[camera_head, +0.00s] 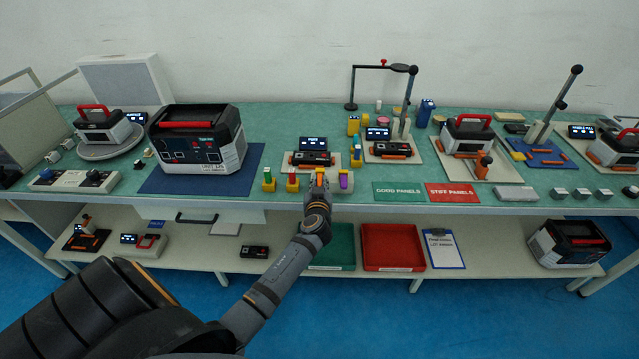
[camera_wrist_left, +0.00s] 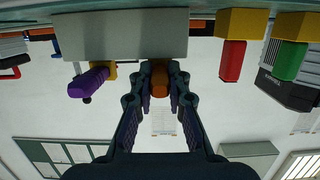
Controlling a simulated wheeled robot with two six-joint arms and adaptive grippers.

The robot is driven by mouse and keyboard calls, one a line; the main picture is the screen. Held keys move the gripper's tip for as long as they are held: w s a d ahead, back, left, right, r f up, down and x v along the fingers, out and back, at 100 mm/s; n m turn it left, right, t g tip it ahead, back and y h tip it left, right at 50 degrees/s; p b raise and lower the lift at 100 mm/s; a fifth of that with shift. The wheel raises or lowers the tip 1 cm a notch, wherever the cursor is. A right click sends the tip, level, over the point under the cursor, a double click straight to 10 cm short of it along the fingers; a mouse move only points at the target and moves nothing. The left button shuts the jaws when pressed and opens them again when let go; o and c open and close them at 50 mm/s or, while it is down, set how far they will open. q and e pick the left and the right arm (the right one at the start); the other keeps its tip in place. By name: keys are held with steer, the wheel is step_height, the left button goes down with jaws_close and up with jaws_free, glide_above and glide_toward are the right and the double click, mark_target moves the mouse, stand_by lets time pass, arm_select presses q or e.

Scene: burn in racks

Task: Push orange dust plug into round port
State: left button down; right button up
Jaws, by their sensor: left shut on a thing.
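My left gripper (camera_head: 319,178) reaches in to the front edge of the bench, in front of a small black and orange panel unit (camera_head: 310,158). In the left wrist view the gripper (camera_wrist_left: 159,82) is shut on the orange dust plug (camera_wrist_left: 160,78), which sits between the fingertips. The plug also shows as a small orange spot in the head view (camera_head: 320,171). A plain grey block face (camera_wrist_left: 120,35) is close beyond the fingertips; I cannot tell whether the plug touches it. I cannot make out the round port. My right gripper is not in view.
Yellow holders stand close by with a green plug (camera_head: 268,174), a red plug (camera_head: 292,179) and a purple plug (camera_head: 344,181). A large black tester (camera_head: 196,140) stands to the left. Green and red cards lie to the right. Trays are on the shelf below.

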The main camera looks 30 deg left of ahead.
arm_select(q)
steer(key=shift+v, duration=0.8)
stand_by(0.8)
steer(key=shift+s+d+f, duration=0.1)
steer(key=shift+s+d, duration=0.45)
steer(key=shift+s, duration=0.35)
